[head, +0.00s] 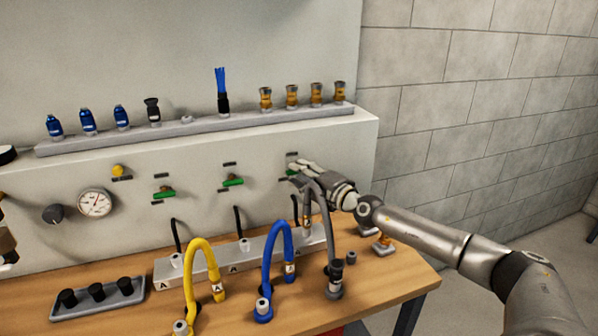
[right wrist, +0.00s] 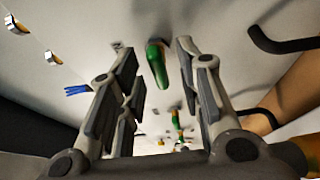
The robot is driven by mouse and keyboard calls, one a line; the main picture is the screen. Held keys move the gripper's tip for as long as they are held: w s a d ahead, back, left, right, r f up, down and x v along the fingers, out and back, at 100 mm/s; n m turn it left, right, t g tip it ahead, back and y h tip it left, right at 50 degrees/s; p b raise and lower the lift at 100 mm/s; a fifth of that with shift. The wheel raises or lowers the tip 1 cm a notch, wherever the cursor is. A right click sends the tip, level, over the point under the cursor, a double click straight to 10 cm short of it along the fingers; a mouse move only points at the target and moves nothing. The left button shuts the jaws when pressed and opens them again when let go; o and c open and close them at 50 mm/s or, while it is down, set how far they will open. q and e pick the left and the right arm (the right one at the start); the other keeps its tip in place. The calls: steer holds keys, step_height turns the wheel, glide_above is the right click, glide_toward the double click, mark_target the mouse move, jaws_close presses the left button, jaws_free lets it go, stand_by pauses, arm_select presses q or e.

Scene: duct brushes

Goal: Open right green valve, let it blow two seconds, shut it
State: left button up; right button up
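The right green valve (head: 291,172) is on the upright panel, mostly hidden behind my right gripper (head: 304,170) in the head view. In the right wrist view its green handle (right wrist: 157,62) shows between the two spread fingers of my right gripper (right wrist: 160,80). The fingers are open, with gaps on both sides of the handle. Two more green valves, the middle one (head: 233,181) and the left one (head: 164,193), are in a row to the left, their handles roughly level. My left gripper is not clearly in view.
A grey hose (head: 325,215) arches just below my right gripper. Blue (head: 269,250) and yellow (head: 193,262) hoses stand on the wooden bench (head: 385,288). A shelf rail (head: 190,134) above holds fittings and a blue brush (head: 222,92). A gauge (head: 95,203) is at left.

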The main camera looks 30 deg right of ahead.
arm_select(q)
steer(key=shift+s, duration=0.35)
arm_select(e)
steer(key=shift+w+a, duration=0.1)
steer(key=shift+w, duration=0.3)
jaws_close()
arm_select(q)
steer(key=shift+w, duration=0.2)
steer(key=shift+r, duration=0.1)
step_height(320, 180, up, 24)
steer(key=p, duration=2.3)
steer(key=shift+f+p, duration=0.2)
steer(key=shift+p, duration=0.2)
arm_select(e)
steer(key=shift+a+r+n+g+h, duration=0.1)
steer(key=shift+n+g+h, duration=0.75)
steer(key=shift+n, duration=1.3)
steer(key=shift+a+r+n+g+h, duration=0.1)
steer(key=shift+n+g+h, duration=0.75)
steer(key=shift+n, duration=1.35)
steer(key=shift+a+n+g+h, duration=0.1)
steer(key=shift+n+g+h, duration=0.75)
steer(key=shift+n, duration=1.3)
arm_select(q)
steer(key=shift+a, duration=0.1)
arm_select(e)
steer(key=shift+h, duration=0.35)
